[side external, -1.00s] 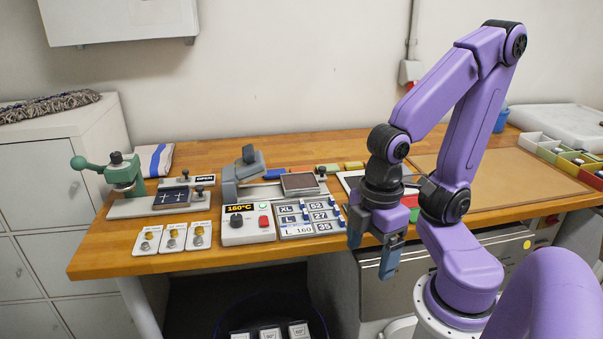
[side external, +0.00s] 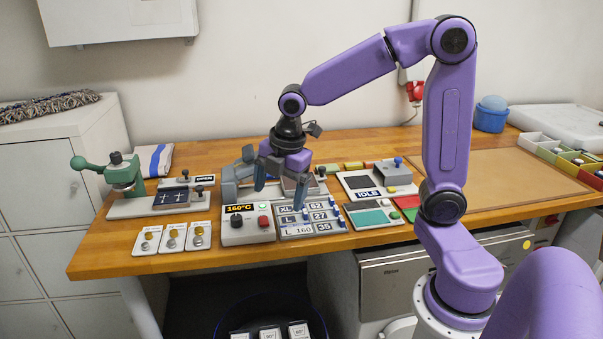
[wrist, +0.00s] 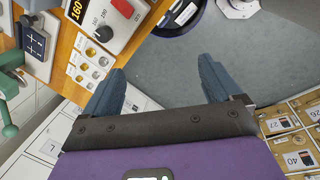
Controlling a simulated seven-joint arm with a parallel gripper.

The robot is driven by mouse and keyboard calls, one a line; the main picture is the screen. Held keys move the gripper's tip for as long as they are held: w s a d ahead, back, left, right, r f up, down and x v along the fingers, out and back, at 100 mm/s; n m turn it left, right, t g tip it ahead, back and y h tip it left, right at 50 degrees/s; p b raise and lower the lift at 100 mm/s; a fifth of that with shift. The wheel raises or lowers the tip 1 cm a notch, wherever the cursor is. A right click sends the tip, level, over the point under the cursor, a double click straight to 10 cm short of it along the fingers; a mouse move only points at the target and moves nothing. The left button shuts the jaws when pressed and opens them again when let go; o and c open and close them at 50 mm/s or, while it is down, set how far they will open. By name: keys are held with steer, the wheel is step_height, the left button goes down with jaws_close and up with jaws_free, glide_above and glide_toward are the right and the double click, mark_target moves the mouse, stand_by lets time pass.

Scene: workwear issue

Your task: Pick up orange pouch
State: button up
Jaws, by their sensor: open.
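I cannot make out an orange pouch for certain in either view. Small coloured blocks or packets, one of them yellow-orange (side external: 354,165), lie at the back of the wooden bench, too small to identify. My gripper (side external: 280,190) is open and empty, above the bench by the 160°C control box and the size-label board. In the wrist view my gripper (wrist: 162,70) shows two spread blue-grey fingers with only grey floor between them.
The 160°C control box (side external: 248,226), size-label board (side external: 312,219) and heat press (side external: 229,184) are crowded below my gripper. A green-handled press (side external: 122,172) stands left. A brown mat (side external: 500,172) is clear at right. A dark bin (wrist: 188,25) stands on the floor.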

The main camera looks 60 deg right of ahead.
steer(key=w+d+n+h, duration=0.1)
steer(key=w+d+n, duration=0.3)
steer(key=d, duration=0.7)
steer(key=w+d+f+n+t+h, duration=0.1)
steer(key=w+d, duration=0.5)
steer(key=d, duration=0.5)
steer(key=w+d+n+h, duration=0.1)
steer(key=w+d+n, duration=0.25)
steer(key=d, duration=0.65)
steer(key=shift+m, duration=0.35)
steer(key=x, duration=1.7)
steer(key=shift+w+d+r, duration=0.1)
steer(key=shift+w+d, duration=0.2)
steer(key=shift+w, duration=0.15)
steer(key=shift+c, duration=0.3)
steer(key=c, duration=0.6)
